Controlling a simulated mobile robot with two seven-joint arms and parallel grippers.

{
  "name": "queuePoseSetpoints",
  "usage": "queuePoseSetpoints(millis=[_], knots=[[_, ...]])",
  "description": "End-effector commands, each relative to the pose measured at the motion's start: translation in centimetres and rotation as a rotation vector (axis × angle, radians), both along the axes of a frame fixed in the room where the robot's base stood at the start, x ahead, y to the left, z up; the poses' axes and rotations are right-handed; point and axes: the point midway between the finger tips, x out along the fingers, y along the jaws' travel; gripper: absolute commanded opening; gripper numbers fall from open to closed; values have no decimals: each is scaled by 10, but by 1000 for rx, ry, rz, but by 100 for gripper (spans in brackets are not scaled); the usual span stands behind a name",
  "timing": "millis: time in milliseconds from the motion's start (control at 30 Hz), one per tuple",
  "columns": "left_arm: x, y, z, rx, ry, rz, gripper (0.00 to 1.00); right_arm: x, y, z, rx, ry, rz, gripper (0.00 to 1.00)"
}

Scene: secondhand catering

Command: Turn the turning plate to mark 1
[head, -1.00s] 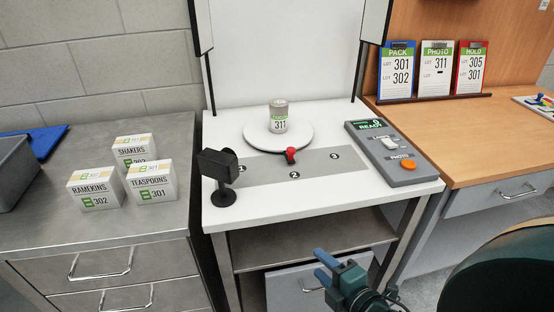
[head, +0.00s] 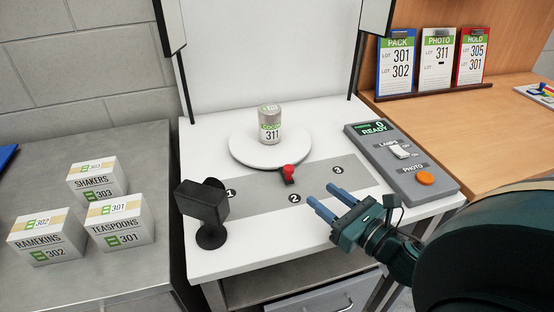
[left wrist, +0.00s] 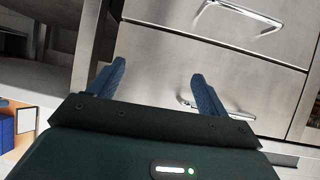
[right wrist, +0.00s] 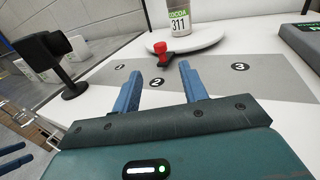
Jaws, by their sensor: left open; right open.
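The round white turning plate (head: 243,150) sits on the white table and carries a can (head: 270,125) marked 311. Its red handle (head: 288,173) points to the front, nearest mark 2 (head: 295,199). Mark 1 (head: 230,194) is to the left and mark 3 (head: 338,170) to the right on the grey strip. My right gripper (head: 324,198) is open and empty over the strip, in front and right of the handle. The right wrist view shows the handle (right wrist: 160,49) beyond its fingers, apart from them. My left gripper (left wrist: 160,85) is open and empty before steel drawers.
A black camera (head: 207,210) on a stand is at the table's left front, near mark 1. A grey control box (head: 400,165) is on the right. Boxes of shakers (head: 97,180), ramekins (head: 45,237) and teaspoons (head: 120,222) stand on the left counter.

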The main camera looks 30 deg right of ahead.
Motion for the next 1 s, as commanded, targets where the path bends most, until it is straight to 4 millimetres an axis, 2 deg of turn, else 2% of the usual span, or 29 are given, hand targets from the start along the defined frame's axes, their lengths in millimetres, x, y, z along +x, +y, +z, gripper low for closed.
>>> queuePoseSetpoints(millis=[267, 600, 800, 1000], knots=[[-13, 0, -4, 3, 41, 2, 78, 42, 6, 3, 0, -5, 1, 43], [-12, 3, -2, 6, 56, 18, 78, 101, 16, 2, 2, -2, 0, 43], [-11, 5, -2, 10, 60, 22, 78, 121, 19, 0, 3, 0, 0, 43], [-12, 6, -5, 13, 67, 24, 78, 127, 21, 0, 2, 1, 1, 43]])
